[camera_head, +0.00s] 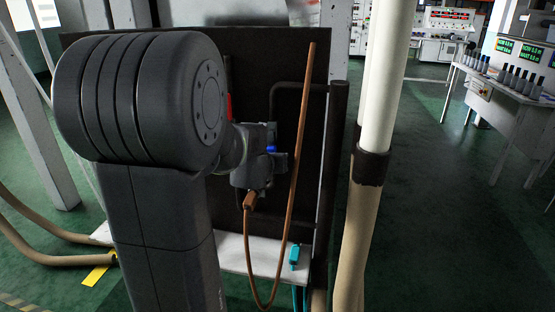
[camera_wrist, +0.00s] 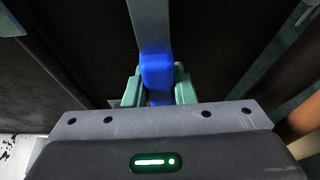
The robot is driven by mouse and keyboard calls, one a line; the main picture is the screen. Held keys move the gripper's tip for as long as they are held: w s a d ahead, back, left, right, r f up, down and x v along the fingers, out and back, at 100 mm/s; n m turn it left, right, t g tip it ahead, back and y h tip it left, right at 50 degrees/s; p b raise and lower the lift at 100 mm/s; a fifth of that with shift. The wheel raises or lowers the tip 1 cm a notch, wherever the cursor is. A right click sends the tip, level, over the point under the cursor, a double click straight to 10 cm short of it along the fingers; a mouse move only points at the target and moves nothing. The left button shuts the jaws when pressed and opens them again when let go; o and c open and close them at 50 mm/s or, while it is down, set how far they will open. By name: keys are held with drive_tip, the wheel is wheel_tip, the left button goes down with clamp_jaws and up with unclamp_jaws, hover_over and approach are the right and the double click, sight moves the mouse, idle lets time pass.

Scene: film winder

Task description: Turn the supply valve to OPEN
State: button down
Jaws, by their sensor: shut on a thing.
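The supply valve's handle shows in the wrist view as a flat grey lever (camera_wrist: 150,28) with a blue grip (camera_wrist: 157,70). My gripper (camera_wrist: 158,93) has its teal fingertips on either side of the blue grip and is shut on it. In the head view my gripper (camera_head: 275,162) is in front of a dark panel (camera_head: 250,85), with a small patch of the blue grip (camera_head: 270,149) showing. The valve's body and any OPEN marking are hidden or too small to tell. My arm covers the left part of the panel.
A brown cable (camera_head: 298,130) hangs in a loop just right of and below my gripper, with a brown end (camera_head: 250,201). A teal connector (camera_head: 295,256) stands on a white ledge (camera_head: 233,252). A pale vertical pipe (camera_head: 384,85) stands to the right. Open green floor lies beyond it.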

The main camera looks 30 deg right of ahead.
drive_tip(key=shift+w+a+f+m+y, duration=0.1)
drive_tip(key=shift+w+a+m+y, duration=0.1)
drive_tip(key=shift+a+m+y, duration=0.1)
idle(0.4)
drive_tip(key=c, duration=1.2)
unclamp_jaws()
drive_tip(key=shift+s+a+r, duration=0.3)
drive_tip(key=p+v, duration=0.4)
drive_tip(key=v, duration=0.8)
drive_tip(key=shift+s+a, duration=0.25)
drive_tip(key=shift+s, duration=0.15)
